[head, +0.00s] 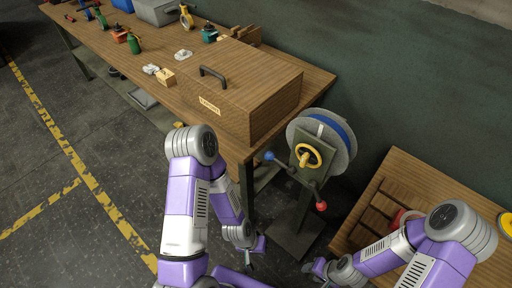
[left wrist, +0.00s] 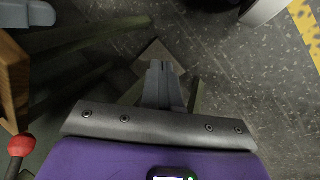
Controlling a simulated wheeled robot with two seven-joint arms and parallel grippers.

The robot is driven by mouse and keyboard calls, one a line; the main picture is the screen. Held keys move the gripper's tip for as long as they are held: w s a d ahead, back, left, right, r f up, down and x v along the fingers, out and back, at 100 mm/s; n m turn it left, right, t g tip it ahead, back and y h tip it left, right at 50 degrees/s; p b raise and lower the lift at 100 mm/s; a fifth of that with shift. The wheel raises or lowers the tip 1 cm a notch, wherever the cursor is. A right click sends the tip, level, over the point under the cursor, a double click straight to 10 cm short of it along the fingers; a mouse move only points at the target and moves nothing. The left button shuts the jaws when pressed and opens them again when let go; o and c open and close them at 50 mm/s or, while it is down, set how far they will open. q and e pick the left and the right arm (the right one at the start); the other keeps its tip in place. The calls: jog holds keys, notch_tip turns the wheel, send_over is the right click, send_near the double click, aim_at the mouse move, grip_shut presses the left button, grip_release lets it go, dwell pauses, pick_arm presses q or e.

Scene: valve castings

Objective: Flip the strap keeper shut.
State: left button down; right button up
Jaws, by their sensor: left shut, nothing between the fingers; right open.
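A grey reel (head: 347,165) wound with a blue band (head: 338,127) stands on a post beside the bench. A dark green plate (head: 322,152) with a yellow ring (head: 308,155) is in front of it. A bar there ends in a blue knob (head: 269,156) and a red knob (head: 321,206). I cannot make out a strap keeper. My left gripper (head: 250,262) is low, below and left of the reel; in the left wrist view its fingers (left wrist: 160,68) are together and empty. My right gripper (head: 312,268) is low, left of the side table, small and partly hidden by its arm.
A wooden box (head: 262,85) with a black handle sits on the long bench (head: 318,82), among small tools and castings. A side table (head: 408,172) with a dark rack is at right. The post's base plate (head: 297,240) lies on the floor; floor at left is clear.

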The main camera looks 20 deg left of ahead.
pick_arm(q)
jog(key=n+t+y+p, duration=0.2)
jog(key=n+t, duration=0.1)
jog(key=n, duration=0.6)
send_near(269, 155)
jog(key=s+f, duration=0.3)
jog(key=s, duration=0.2)
notch_tip(269, 155, up, 9)
jog(key=w+a+n+t, duration=0.1)
jog(key=a+n, duration=0.1)
jog(key=shift+w+a+n+h, duration=0.15)
jog(key=shift+w+n+h, duration=0.1)
jog(key=shift+n+h, duration=0.15)
jog(key=shift+f, duration=0.15)
jog(key=b+x, duration=0.3)
jog(key=x, duration=1)
jog(key=shift+w+f, duration=0.2)
jog(key=shift+f, duration=0.15)
jog(key=shift+f, duration=0.15)
